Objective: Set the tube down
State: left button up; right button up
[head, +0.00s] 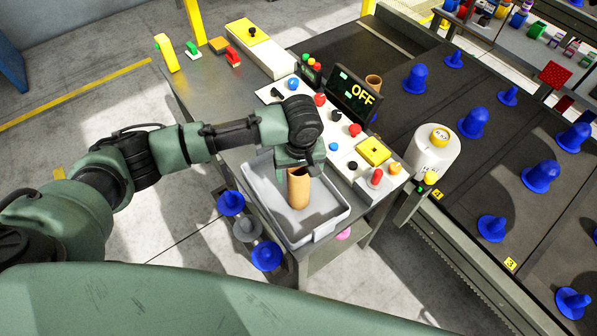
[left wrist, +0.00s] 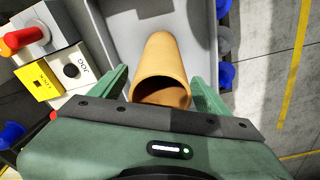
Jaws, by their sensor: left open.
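A tan cardboard tube (head: 298,190) stands in a grey tray (head: 328,222) on the table. My left gripper (head: 296,168) is just above the tube's upper end, with its arm coming in from the left. In the left wrist view the tube (left wrist: 162,72) lies between the two green fingers of my left gripper (left wrist: 160,92). The fingers are spread, with a gap on each side of the tube. The tube's open end faces the wrist camera. Its lower end is against the tray floor (left wrist: 121,25), as far as I can tell. My right gripper is not in view.
A control panel with buttons and an OFF display (head: 355,95) stands behind the tray. A white yarn bobbin (head: 432,152) sits to the right. Another tube (head: 373,82) stands behind the display. Blue pegs (head: 541,176) line the dark rack at right.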

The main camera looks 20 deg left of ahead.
pick_arm(q)
notch_tip(320, 180, up, 12)
jog(key=s+b, duration=0.1)
jog(key=shift+d+f, duration=0.15)
jog(key=shift+d, duration=0.15)
jog(key=shift+s+f, duration=0.1)
jog(key=shift+s, duration=0.05)
